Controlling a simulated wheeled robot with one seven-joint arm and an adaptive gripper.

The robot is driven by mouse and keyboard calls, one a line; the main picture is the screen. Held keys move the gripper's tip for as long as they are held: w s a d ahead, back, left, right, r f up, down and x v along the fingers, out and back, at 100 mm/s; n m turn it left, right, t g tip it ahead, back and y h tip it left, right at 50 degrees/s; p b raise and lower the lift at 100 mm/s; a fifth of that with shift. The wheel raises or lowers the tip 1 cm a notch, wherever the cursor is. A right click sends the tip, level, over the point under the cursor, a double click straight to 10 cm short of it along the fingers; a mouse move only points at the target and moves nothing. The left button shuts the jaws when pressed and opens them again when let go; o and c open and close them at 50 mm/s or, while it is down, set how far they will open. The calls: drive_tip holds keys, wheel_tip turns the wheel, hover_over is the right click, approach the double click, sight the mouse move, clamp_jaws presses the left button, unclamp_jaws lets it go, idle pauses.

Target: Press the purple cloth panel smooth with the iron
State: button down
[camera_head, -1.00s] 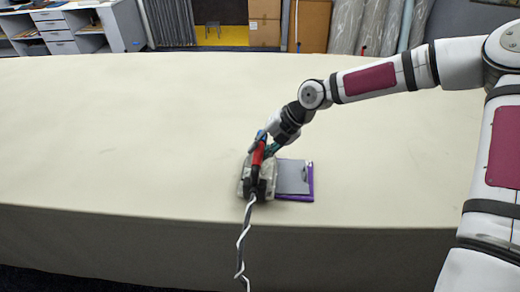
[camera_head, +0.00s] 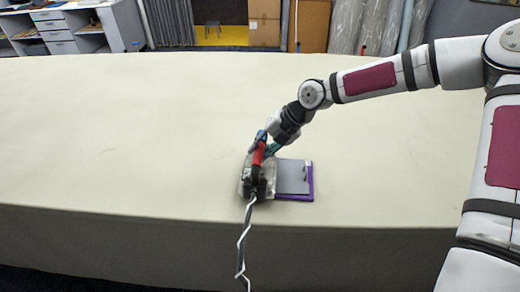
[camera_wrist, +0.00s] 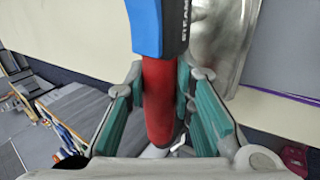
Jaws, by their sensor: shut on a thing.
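The iron (camera_head: 258,172) has a red and blue handle and a silver-grey metal body, with a striped cord (camera_head: 242,245) hanging over the table's front edge. My gripper (camera_head: 264,150) is shut on the iron's handle. In the wrist view its teal-padded fingers (camera_wrist: 165,105) sit on both sides of the red handle (camera_wrist: 158,95). The purple cloth panel (camera_head: 309,184) lies near the table's front edge, to the right of the iron. A grey plate-like layer (camera_head: 291,177) covers most of it, leaving purple at the right and front. The iron hides the panel's left side.
The long cream cloth table (camera_head: 130,130) is clear on both sides and behind. Its front edge lies just in front of the iron. Cardboard boxes (camera_head: 265,22), wrapped rolls (camera_head: 372,25) and white drawers (camera_head: 58,32) stand beyond the table.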

drive_tip(key=shift+d, duration=0.15)
drive_tip(key=shift+w+r+p, duration=0.1)
drive_tip(key=shift+r+p, duration=0.35)
drive_tip(key=shift+r, duration=3.1)
